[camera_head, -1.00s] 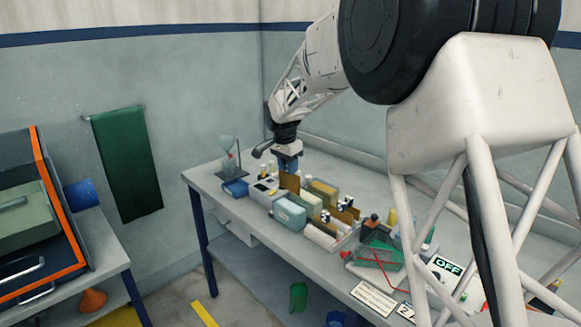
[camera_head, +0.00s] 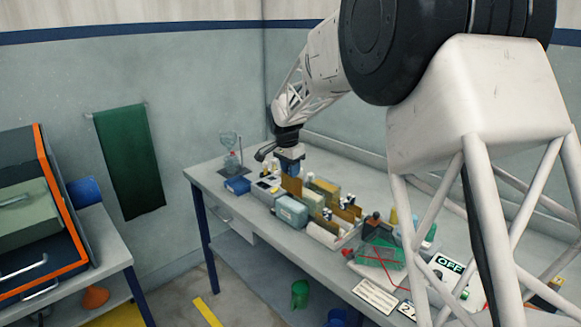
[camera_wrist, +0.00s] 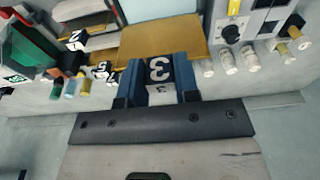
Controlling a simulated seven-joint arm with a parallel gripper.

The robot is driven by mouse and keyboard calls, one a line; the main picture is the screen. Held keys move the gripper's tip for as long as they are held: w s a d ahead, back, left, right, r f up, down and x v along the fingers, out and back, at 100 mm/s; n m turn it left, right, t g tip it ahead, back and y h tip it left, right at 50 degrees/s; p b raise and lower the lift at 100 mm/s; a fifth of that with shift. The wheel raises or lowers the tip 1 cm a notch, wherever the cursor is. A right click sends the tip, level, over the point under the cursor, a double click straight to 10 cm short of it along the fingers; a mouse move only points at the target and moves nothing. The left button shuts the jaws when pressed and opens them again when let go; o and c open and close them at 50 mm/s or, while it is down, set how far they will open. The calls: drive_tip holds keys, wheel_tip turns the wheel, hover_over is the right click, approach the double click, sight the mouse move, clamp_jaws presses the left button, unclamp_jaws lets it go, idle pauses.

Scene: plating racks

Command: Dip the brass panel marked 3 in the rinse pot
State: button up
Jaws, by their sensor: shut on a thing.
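My gripper (camera_wrist: 160,82) is shut on the brass panel marked 3 (camera_wrist: 158,40). Its blue fingers stand on both sides of the black tag with the white 3. In the head view my gripper (camera_head: 290,166) is over the bench, and the held panel (camera_head: 291,186) hangs below it, behind a pale blue-grey tank (camera_head: 291,211). The panel's lower edge is hidden there, so I cannot tell whether it is inside a container. I cannot tell which container is the rinse pot.
Other brass panels (camera_head: 346,211) with tags stand in the rack to the right. A green clear box (camera_head: 381,254) is further right. A small blue tray (camera_head: 237,186) and a glass funnel stand (camera_head: 231,153) are at the bench's left end. Containers are close around the panel.

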wheel_tip(320, 180, down, 10)
idle(2.7)
drive_tip(key=shift+f, duration=0.1)
drive_tip(key=shift+r, duration=0.2)
idle(2.5)
drive_tip(key=shift+r, duration=4.05)
